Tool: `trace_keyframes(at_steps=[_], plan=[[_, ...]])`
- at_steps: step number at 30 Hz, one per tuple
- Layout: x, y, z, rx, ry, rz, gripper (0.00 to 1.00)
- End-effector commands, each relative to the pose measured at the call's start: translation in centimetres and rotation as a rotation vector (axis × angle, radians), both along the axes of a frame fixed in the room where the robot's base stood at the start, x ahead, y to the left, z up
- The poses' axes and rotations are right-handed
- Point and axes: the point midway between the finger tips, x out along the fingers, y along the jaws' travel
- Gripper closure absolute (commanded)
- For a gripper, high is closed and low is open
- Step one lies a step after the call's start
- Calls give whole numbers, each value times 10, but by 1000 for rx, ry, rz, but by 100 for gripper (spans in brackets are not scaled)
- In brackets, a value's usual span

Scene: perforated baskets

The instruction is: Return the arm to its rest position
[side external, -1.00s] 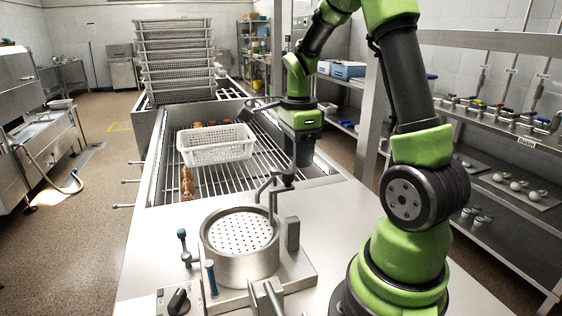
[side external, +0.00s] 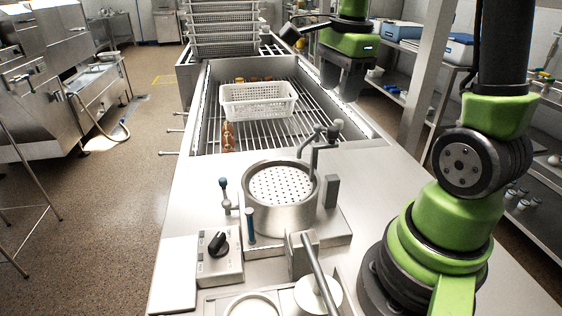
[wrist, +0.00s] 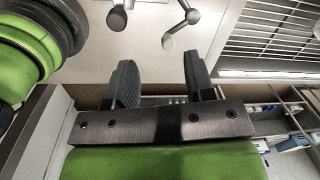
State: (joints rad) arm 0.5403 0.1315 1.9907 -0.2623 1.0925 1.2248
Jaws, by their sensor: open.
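My gripper (side external: 341,88) hangs over the right side of the wire-rack trough, its dark fingers pointing down. In the wrist view the two dark fingers of my gripper (wrist: 158,76) stand apart with nothing between them. The arm rises from its green base at the right of the counter; its upper part is cut off by the top of the side view.
A white perforated basket (side external: 258,101) sits on the rack, with brown items (side external: 228,137) beside it. A stack of baskets (side external: 222,30) stands behind. A round perforated basin (side external: 283,190) with taps is on the counter. A post (side external: 433,75) and shelves stand right.

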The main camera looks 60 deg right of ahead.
Motion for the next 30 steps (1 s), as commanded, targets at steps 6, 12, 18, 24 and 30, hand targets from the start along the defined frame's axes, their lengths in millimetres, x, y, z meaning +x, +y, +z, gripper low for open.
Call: trace_keyframes(at_steps=[6,12,18,24,30], plan=[[-21,82,44,-141,-227,720,51],[-56,134,58,-320,-416,1303,51],[-77,154,60,-444,-517,1594,51],[-80,157,59,-465,-531,1640,51],[-80,156,59,-464,-530,1636,51]])
